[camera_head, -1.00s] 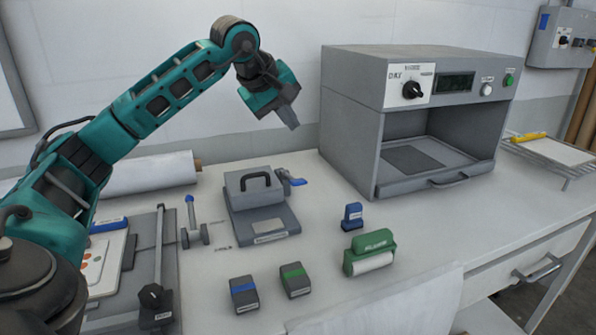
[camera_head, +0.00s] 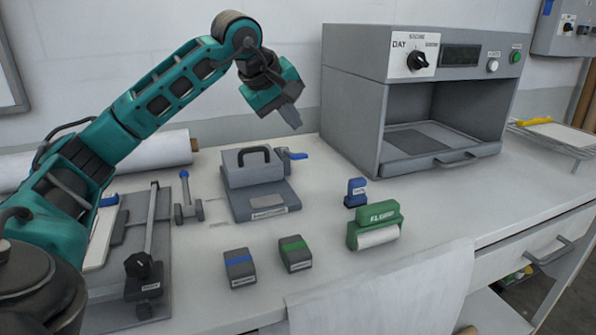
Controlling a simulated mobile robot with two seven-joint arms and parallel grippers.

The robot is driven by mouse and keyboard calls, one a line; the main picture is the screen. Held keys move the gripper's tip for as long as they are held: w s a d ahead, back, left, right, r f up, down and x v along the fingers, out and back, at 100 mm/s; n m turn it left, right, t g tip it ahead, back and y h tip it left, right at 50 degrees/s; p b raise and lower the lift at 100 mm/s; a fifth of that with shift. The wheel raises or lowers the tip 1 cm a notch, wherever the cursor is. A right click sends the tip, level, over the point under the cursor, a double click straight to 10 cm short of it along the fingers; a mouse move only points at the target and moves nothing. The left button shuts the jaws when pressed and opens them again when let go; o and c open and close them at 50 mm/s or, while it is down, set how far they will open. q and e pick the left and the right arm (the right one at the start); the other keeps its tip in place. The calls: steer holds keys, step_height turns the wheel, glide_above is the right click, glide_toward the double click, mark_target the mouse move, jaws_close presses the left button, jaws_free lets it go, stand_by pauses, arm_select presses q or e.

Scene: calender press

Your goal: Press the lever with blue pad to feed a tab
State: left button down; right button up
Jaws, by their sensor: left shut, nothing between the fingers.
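A grey box-shaped device (camera_head: 262,190) with a black carry handle stands on the bench in the middle. A small lever with a blue pad (camera_head: 299,156) sticks out at its right side. My left gripper (camera_head: 293,121) hangs in the air above and behind the blue pad in the picture, pointing down and slightly right. It is shut and empty, and a gap shows between it and the pad. I see no tab at the device. My right gripper is out of view.
A grey cabinet (camera_head: 350,110) with a dial stands close on the right. A green roller (camera_head: 375,221), a blue stamp (camera_head: 356,190) and two dark blocks (camera_head: 240,266) (camera_head: 294,252) lie in front. A thin post with a blue tip (camera_head: 185,190) stands left of the device.

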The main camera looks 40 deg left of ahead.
mark_target(293, 155)
arm_select(q)
steer(key=shift+s+d+f, duration=0.1)
steer(key=shift+d+f, duration=0.05)
steer(key=shift+f, duration=0.65)
steer(key=shift+s+d+f+b, duration=0.1)
steer(key=shift+d+f+b, duration=0.1)
steer(key=shift+f+b, duration=0.55)
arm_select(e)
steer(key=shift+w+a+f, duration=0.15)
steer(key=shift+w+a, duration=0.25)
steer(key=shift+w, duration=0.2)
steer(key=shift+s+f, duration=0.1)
arm_select(q)
steer(key=shift+d+f, duration=0.1)
steer(key=shift+f, duration=0.3)
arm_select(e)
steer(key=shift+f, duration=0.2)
